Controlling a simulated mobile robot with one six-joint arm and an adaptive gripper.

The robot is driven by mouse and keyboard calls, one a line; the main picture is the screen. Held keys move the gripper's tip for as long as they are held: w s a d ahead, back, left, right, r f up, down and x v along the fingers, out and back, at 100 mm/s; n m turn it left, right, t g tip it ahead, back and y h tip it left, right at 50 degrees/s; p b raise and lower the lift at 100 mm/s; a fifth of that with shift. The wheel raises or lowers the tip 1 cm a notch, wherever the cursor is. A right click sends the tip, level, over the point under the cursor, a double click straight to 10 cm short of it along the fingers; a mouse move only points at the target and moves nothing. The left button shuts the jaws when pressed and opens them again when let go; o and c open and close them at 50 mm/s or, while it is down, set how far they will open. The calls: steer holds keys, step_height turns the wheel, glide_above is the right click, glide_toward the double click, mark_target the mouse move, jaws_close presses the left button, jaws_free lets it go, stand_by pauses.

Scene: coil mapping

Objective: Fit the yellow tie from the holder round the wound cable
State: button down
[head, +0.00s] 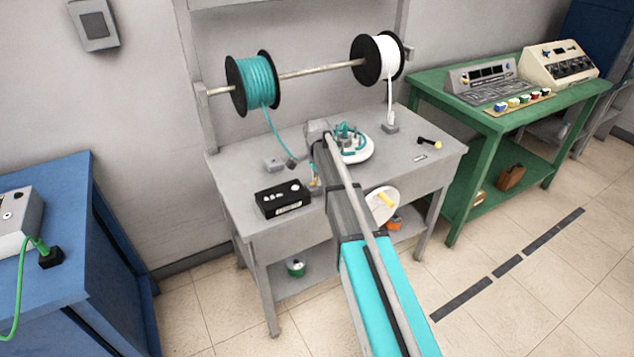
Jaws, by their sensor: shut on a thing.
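Teal cable (343,133) is wound on pegs on a round white base (358,153) at the back of the grey bench. My arm crosses the bench in front of it and hides part of it. My gripper (315,183) is small in view, left of my arm and low over the bench. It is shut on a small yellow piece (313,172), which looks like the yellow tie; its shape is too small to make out. The gripper is apart from the wound cable. A black box (283,198) with white marks stands just left of the gripper; I cannot tell if it is the holder.
A teal spool (256,82) and a white spool (378,60) hang on a rod above the bench (235,180). Teal cable runs down to the bench. A small black-and-yellow tool (430,141) lies at right. A green table (430,88) and blue cabinet (60,190) flank the bench.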

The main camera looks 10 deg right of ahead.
steer(key=shift+r+p, duration=0.7)
steer(key=shift+r, duration=0.05)
stand_by(0.5)
steer(key=shift+r+p, duration=1.7)
steer(key=shift+r, duration=0.05)
steer(key=shift+d, duration=0.1)
